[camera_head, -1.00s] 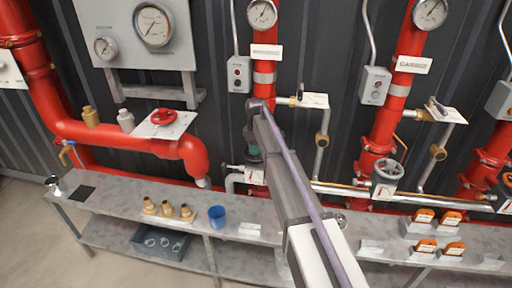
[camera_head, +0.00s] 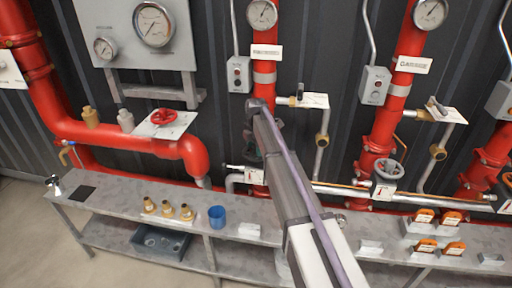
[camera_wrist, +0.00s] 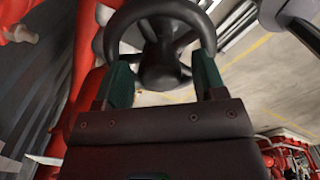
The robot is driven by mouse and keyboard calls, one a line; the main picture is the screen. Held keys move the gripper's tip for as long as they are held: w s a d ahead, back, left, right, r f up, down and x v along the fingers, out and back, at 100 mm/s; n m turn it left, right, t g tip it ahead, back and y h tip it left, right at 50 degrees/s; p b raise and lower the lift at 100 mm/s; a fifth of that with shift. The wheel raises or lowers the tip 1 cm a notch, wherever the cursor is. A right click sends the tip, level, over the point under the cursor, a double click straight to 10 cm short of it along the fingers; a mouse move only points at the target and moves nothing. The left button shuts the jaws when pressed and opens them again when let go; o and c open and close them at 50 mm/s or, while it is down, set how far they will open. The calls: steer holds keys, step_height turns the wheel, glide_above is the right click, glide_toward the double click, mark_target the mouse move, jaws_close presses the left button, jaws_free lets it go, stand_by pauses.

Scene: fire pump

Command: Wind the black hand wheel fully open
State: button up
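The black hand wheel (camera_wrist: 160,14) fills the top middle of the wrist view, with its spokes and hub showing. My gripper (camera_wrist: 162,75) has its two green fingers wide apart at the near side of the wheel, one to the left and one to the right of the hub. The fingertips overlap the rim in the picture; whether they touch it I cannot tell. The near part of the rim is hidden. In the head view my arm covers most of the wheel and gripper, at the middle red pipe.
A grey hand wheel (camera_head: 388,171) sits on the right red pipe, and a red hand wheel (camera_head: 164,117) on the left pipe. The bench (camera_head: 120,193) below holds brass fittings (camera_head: 167,209), a blue cup (camera_head: 217,216) and orange-labelled items (camera_head: 426,246). Pipes run close around the wheel.

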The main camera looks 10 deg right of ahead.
steer(key=shift+o, duration=0.7)
steer(key=shift+r, duration=0.1)
step_height(320, 180, up, 7)
steer(key=p, duration=0.7)
